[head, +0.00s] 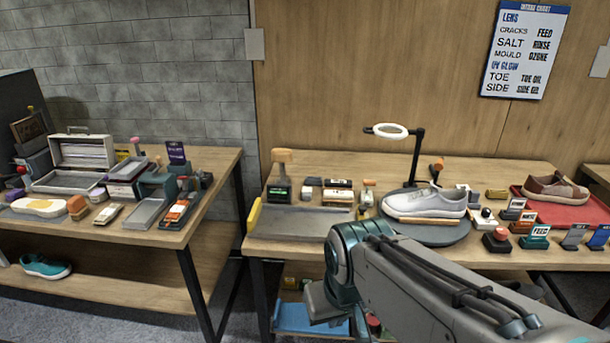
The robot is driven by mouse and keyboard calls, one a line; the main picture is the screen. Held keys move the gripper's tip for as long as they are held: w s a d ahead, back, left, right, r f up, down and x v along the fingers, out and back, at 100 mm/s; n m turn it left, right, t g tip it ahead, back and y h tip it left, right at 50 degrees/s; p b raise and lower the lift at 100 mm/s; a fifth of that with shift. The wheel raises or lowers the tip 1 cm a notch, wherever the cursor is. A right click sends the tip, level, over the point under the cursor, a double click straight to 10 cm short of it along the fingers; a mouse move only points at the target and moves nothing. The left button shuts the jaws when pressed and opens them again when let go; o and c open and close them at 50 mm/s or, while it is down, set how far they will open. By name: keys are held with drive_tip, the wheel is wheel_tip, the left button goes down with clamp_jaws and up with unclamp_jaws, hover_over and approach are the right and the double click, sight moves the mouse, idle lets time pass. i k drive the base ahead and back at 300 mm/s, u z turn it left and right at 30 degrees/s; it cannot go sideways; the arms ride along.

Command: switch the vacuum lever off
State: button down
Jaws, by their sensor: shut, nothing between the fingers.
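My gripper (325,302) is the grey end hanging below the wrist of my arm, in front of the right workbench's front edge. It looks shut and empty, though its fingertips are hard to make out. I cannot tell for sure which thing is the vacuum lever. An orange-topped upright handle (437,166) stands at the back of the right bench, behind the white sneaker (424,202). A dark device with a wooden top and green display (280,180) stands at the bench's back left. My gripper touches neither; its lever positions cannot be read.
The sneaker lies on a round grey mat (455,235) beneath a ring lamp (391,131). A red button (499,236) and small label stands are to its right. A brown shoe (555,190) sits on a red tray (598,215). A crowded left table (225,163) stands across a gap.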

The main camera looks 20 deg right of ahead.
sight(369, 183)
drive_tip(key=u, duration=0.2)
drive_tip(key=i, duration=1.2)
drive_tip(key=z, duration=0.4)
